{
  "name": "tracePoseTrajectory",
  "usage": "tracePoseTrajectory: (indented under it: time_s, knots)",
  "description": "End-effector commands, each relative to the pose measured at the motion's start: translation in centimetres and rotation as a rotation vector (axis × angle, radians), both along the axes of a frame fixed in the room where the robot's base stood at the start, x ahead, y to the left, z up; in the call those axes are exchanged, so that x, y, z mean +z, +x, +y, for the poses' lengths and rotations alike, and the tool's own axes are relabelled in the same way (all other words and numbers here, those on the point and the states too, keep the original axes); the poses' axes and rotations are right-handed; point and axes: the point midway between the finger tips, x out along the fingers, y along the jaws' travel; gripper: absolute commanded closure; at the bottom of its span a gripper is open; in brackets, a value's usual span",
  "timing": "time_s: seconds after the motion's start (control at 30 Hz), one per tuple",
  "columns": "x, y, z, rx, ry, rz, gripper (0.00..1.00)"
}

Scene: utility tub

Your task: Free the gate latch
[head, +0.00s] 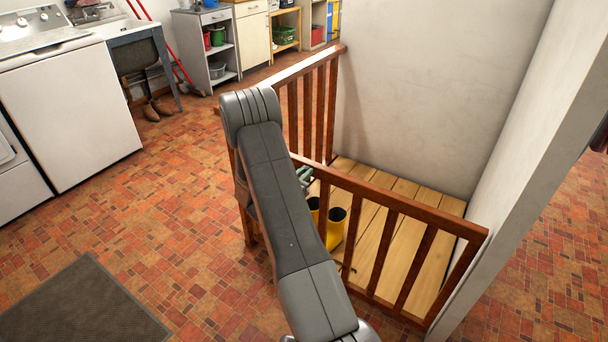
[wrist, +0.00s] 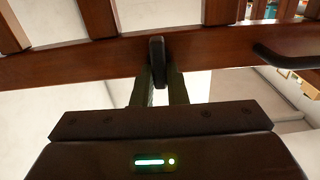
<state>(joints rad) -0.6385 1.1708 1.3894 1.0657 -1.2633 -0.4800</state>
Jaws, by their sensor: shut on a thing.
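The gate latch (wrist: 157,48) is a small dark upright lever on the brown wooden rail (wrist: 90,62) in the wrist view. My gripper (wrist: 160,72) has its two dark green fingers shut on the latch's lower part, just at the rail's edge. In the head view my grey arm reaches over to the wooden gate (head: 385,193), and the latch and most of my gripper are hidden behind the arm. The gate's railing stands along the plank floor, and I cannot tell if it is ajar.
A dark handle (wrist: 285,58) sticks out from the rail at right. Yellow boots (head: 337,227) stand on the plank floor (head: 400,255) behind the railing. A washing machine (head: 70,110) is at left, with a grey mat (head: 85,305) on the open tiled floor.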

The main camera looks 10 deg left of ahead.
Motion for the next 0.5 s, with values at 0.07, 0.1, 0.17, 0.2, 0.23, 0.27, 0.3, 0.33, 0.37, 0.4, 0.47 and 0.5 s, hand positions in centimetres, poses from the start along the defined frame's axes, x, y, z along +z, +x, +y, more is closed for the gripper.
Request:
tracePoseTrajectory:
  time_s: [0.07, 0.1, 0.17, 0.2, 0.23, 0.27, 0.3, 0.33, 0.37, 0.4, 0.47, 0.5]
  knots:
    - [-0.32, -0.02, -0.05, 0.000, 0.024, -0.009, 1.00]
    - [-0.39, -0.02, -0.07, 0.000, 0.039, -0.014, 1.00]
    - [-0.45, -0.04, -0.10, 0.000, 0.070, -0.025, 1.00]
    - [-0.54, -0.04, -0.14, 0.000, 0.092, -0.033, 1.00]
    - [-0.60, -0.05, -0.16, 0.000, 0.112, -0.041, 1.00]
    - [-0.63, -0.04, -0.18, 0.000, 0.133, -0.048, 1.00]
    - [-0.67, -0.05, -0.22, -0.001, 0.163, -0.059, 1.00]
    - [-0.75, -0.07, -0.26, -0.001, 0.186, -0.067, 1.00]
    - [-0.76, -0.08, -0.29, -0.001, 0.211, -0.078, 1.00]
    - [-0.80, -0.11, -0.36, -0.001, 0.245, -0.090, 1.00]
    - [-0.85, -0.14, -0.43, -0.001, 0.299, -0.109, 1.00]
    - [-0.90, -0.15, -0.47, -0.001, 0.334, -0.122, 1.00]
